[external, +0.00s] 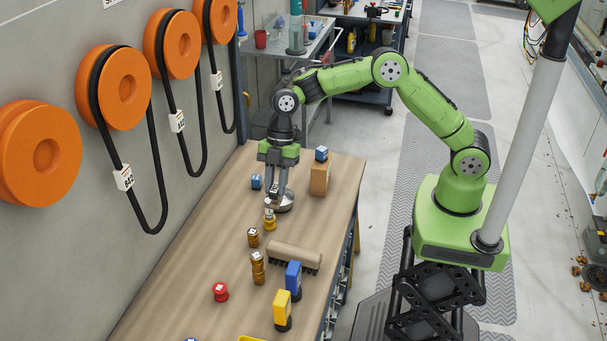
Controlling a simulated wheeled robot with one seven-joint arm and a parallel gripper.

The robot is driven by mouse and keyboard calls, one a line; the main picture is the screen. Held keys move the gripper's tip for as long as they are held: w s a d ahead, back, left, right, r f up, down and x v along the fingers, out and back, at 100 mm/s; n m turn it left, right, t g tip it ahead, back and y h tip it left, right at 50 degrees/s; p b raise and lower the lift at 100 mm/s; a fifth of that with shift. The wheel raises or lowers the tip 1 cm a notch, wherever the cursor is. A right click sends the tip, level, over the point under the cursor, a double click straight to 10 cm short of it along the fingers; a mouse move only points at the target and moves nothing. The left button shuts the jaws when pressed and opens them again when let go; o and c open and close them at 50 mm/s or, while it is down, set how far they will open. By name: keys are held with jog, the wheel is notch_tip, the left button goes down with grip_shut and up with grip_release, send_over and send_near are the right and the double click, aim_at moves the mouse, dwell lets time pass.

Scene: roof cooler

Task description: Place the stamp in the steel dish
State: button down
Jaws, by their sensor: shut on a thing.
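My gripper (276,190) is low over the far part of the wooden workbench, pointing down. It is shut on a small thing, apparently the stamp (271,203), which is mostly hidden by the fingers. The round steel dish (287,204) is on the bench directly beside and behind the fingertips, partly covered by them. I cannot tell from this view whether the held thing is over the dish or in front of it, or touching it.
A brass piece (269,222) stands just in front of my gripper. A wooden block (319,179) stands right of the dish.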

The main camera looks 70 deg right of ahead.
jog(key=w+d+m+t+h+b, duration=0.1)
jog(key=w+d+m+t+b, duration=0.1)
jog(key=d+m, duration=0.55)
jog(key=w+d+m+t+h+b, duration=0.25)
jog(key=d+m, duration=0.35)
jog(key=d, duration=0.3)
jog(key=shift+g+y, duration=0.25)
jog(key=shift+y, duration=0.1)
notch_tip(320, 180, down, 15)
jog(key=shift+w+f+b, duration=0.1)
jog(key=shift+f+b, duration=0.05)
jog(key=shift+b, duration=0.55)
jog(key=shift+f, duration=0.2)
jog(key=c, duration=0.9)
grip_release()
jog(key=shift+c, duration=0.2)
jog(key=shift+r, duration=0.1)
